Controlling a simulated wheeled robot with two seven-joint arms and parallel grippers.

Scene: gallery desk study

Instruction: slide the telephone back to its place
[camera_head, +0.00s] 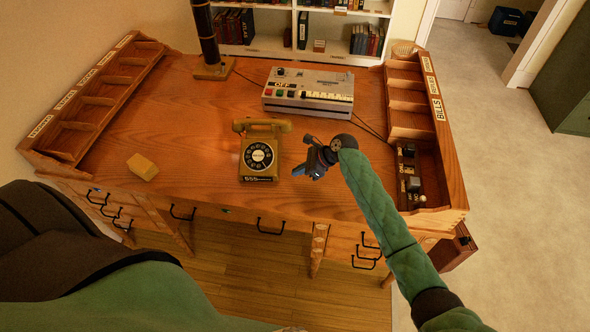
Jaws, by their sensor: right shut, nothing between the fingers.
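A yellow-brown rotary telephone (259,158) with a black dial stands upright near the middle of the wooden desk (190,150), fairly close to its front edge. Its handset (262,125) rests across the top. My right gripper (301,171) is shut and empty, just to the right of the telephone, with a visible gap between them. Its blue fingertips point left towards the telephone's lower right side. My left arm shows as a dark and green shape at the lower left, and its gripper is out of view.
A grey machine (308,91) with coloured buttons stands behind the telephone. A small yellow block (142,167) lies at the front left. Labelled wooden racks (100,90) line the left and right sides. A dark lamp post (208,40) stands at the back.

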